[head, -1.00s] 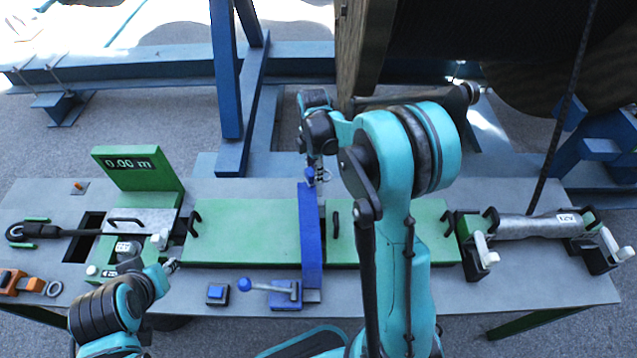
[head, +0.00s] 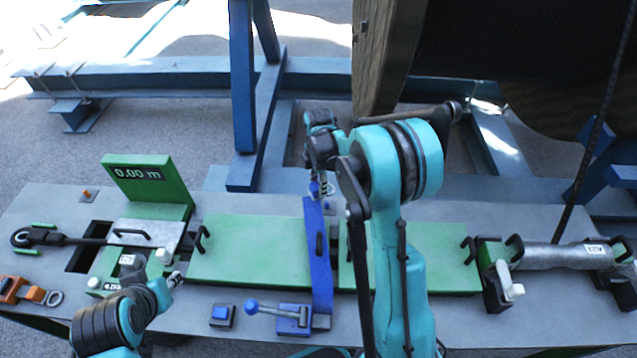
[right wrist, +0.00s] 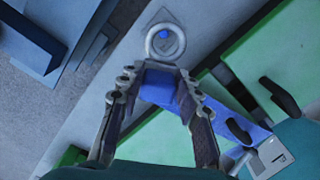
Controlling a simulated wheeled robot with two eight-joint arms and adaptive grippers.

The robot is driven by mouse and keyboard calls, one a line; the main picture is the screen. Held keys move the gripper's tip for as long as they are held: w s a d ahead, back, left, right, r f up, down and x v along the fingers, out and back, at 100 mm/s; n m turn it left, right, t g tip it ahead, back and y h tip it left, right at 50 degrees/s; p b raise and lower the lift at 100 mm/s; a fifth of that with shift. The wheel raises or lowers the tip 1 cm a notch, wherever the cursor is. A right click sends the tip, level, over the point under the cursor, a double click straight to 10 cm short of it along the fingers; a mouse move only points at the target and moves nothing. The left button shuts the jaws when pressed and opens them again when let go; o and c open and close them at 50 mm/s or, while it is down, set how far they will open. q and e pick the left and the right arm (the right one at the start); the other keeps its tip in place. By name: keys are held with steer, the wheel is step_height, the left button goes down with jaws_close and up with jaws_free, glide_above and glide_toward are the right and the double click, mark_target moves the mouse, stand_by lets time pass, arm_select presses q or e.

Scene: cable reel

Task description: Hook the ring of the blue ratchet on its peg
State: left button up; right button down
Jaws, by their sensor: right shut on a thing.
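My right gripper (right wrist: 163,88) is shut on the blue ratchet (right wrist: 160,86), above the back edge of the bench. The ratchet's pale metal ring (right wrist: 150,46) extends beyond the fingertips in the right wrist view. The blue peg (right wrist: 163,34) shows inside the ring's opening; I cannot tell whether the ring is around the peg or only above it. In the head view, the right gripper (head: 320,182) and ratchet are small and partly hidden by my own arm. My left gripper (head: 175,278) is over the bench's left part, away from the ratchet; its jaws are too small to judge.
A long blue bar (head: 319,270) crosses the green plate (head: 250,250) close to the right gripper. A blue-knobbed lever (head: 252,306) stands in front. An orange ratchet (head: 22,290) lies at the far left. A blue steel frame (head: 241,80) rises behind the bench.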

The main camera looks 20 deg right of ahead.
steer(key=shift+f+b, duration=1.3)
steer(key=shift+f, duration=0.9)
steer(key=shift+r, duration=0.1)
steer(key=shift+f, duration=0.2)
steer(key=shift+f+b, duration=2.05)
steer(key=shift+f, duration=0.1)
stand_by(0.9)
steer(key=c, duration=1)
jaws_free()
step_height(320, 180, up, 12)
